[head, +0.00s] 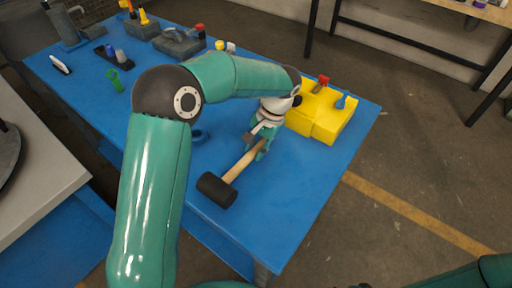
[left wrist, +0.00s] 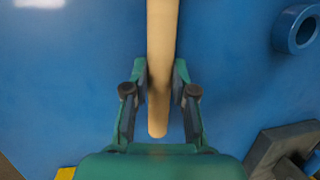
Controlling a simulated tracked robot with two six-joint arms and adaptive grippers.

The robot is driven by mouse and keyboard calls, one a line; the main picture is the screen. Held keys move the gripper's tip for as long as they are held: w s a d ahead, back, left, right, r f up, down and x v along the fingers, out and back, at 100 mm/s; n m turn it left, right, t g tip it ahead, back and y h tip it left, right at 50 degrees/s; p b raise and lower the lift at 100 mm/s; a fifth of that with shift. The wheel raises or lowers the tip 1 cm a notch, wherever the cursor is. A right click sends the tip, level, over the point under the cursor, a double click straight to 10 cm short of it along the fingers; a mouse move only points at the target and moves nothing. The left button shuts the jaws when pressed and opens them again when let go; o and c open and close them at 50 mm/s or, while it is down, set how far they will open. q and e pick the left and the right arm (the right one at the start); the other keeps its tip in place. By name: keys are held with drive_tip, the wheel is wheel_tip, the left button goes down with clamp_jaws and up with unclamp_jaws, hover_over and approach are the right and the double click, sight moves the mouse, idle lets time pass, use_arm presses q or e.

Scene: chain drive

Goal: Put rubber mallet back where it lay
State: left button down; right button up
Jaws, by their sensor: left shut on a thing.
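The rubber mallet has a black head (head: 216,190) and a pale wooden handle (head: 239,166). It is at the near part of the blue table (head: 250,225), its head toward the near edge. My left gripper (head: 260,150) is shut on the handle near its free end. The left wrist view shows the handle (left wrist: 161,60) running between the two fingers (left wrist: 160,97), with its end just past them. The mallet head is outside that view. I cannot tell whether the mallet touches the table. My right gripper is not in view; only a teal piece of my right arm shows at bottom right.
A yellow block (head: 318,115) with red and blue tools stands just right of my left gripper. A blue ring (left wrist: 298,28) lies on the table left of the mallet. Grey fixtures and small items, including a green cup (head: 114,79), occupy the far side.

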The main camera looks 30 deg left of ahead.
use_arm(q)
drive_tip(key=c, duration=0.9)
unclamp_jaws()
drive_tip(key=shift+c, duration=0.2)
drive_tip(key=v, duration=1.2)
